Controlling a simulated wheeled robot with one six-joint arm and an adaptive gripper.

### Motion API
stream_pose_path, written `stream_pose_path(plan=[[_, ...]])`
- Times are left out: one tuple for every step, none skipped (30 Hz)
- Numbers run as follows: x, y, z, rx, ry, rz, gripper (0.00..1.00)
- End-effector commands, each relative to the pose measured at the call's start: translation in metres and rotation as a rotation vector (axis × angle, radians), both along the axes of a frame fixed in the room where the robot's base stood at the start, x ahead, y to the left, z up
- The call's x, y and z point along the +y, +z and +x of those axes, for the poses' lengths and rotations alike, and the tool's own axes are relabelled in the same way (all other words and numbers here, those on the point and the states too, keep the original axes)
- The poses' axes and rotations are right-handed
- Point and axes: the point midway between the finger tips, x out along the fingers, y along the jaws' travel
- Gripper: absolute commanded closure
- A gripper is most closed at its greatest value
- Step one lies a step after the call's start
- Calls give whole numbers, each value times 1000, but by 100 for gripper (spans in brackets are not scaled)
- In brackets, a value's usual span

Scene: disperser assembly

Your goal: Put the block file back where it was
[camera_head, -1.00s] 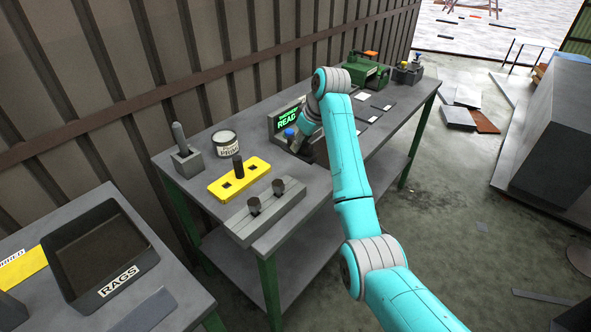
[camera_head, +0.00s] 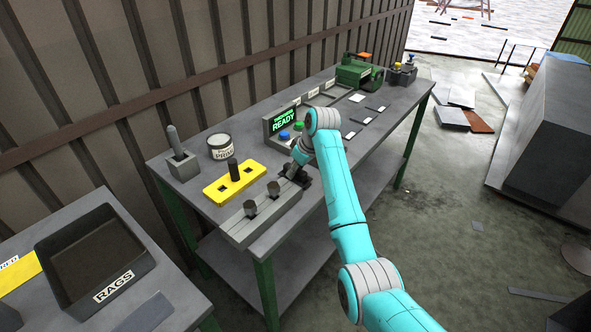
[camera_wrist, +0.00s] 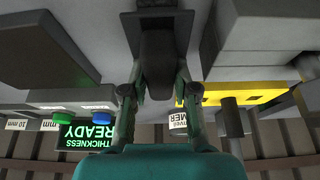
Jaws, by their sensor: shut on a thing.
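My gripper (camera_head: 297,172) is low over the bench, just past the right end of the long grey rack (camera_head: 240,228). In the wrist view my gripper (camera_wrist: 152,92) has its two fingers closed on a dark grey block-like piece, which I take to be the block file (camera_wrist: 158,62). Its far end overlaps lighter grey shapes, and I cannot tell whether it touches them. In the head view my gripper and wrist mostly hide it. The rack carries two dark round-topped pieces (camera_head: 250,208) toward its left and middle.
Behind my gripper stands the READY display (camera_head: 285,117), with blue and green buttons in front. A yellow plate (camera_head: 215,190) with a dark post, a primer tin (camera_head: 221,146) and a grey stand (camera_head: 184,166) are left. A green machine (camera_head: 358,73) stands at the far end.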

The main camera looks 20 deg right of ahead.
Motion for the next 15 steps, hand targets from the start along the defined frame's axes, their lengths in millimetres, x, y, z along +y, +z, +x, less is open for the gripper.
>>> stream_pose_path(plan=[[0,0,0,-1,0,1,100],[0,-1,0,-1,0,1,100],[0,-2,0,-1,0,1,100],[0,-2,0,0,0,0,66],[0,-2,0,0,0,0,59],[0,-2,0,0,0,0,49],[0,-2,0,0,0,0,46],[0,-2,0,0,0,0,46],[0,-2,0,0,0,0,46],[0,-2,0,0,0,0,46],[0,-2,0,0,0,0,46],[0,-2,0,0,0,0,46],[0,-2,0,0,0,0,46],[0,-2,0,0,0,0,46],[0,-2,0,0,0,0,46]])
